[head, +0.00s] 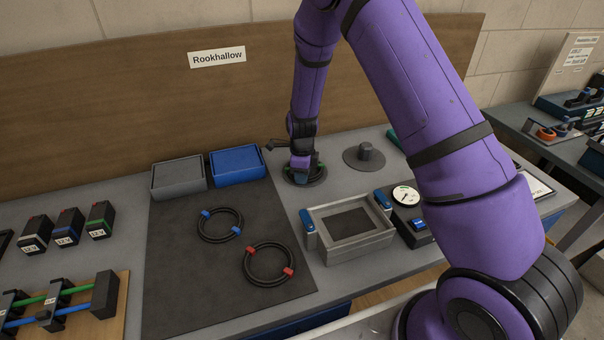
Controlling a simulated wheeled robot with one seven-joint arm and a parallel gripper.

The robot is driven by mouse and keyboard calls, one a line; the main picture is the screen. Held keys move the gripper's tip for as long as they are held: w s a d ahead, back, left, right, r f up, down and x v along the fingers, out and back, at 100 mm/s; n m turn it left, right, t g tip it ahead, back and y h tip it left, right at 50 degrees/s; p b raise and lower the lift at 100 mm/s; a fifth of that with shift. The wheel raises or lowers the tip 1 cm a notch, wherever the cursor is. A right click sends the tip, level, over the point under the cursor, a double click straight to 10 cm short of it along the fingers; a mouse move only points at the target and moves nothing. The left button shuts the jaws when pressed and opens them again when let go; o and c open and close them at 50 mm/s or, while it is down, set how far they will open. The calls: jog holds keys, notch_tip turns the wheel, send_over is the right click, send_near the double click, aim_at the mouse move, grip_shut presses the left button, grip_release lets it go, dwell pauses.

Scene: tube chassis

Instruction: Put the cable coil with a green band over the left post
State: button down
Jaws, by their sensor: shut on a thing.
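My gripper (301,173) points down at the left post's round dark base (307,184) at the back of the bench and is shut on the cable coil with a green band (319,168). Only a dark edge of the coil and a bit of green show beside the fingers. The coil is low, at or just above the base. The left post itself is hidden behind my gripper, so I cannot tell whether the coil is fully around it. The right post (366,151) stands bare on its own round base.
A coil with blue bands (220,226) and one with red bands (269,263) lie on the dark mat (180,295). A grey bin (178,180) and a blue bin (237,165) stand behind. A grey tray (350,250) and a gauge box (408,215) are in front of the posts.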

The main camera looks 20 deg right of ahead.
jog(key=c, duration=1.3)
grip_release()
jog(key=shift+o, duration=0.2)
notch_tip(320, 180, up, 11)
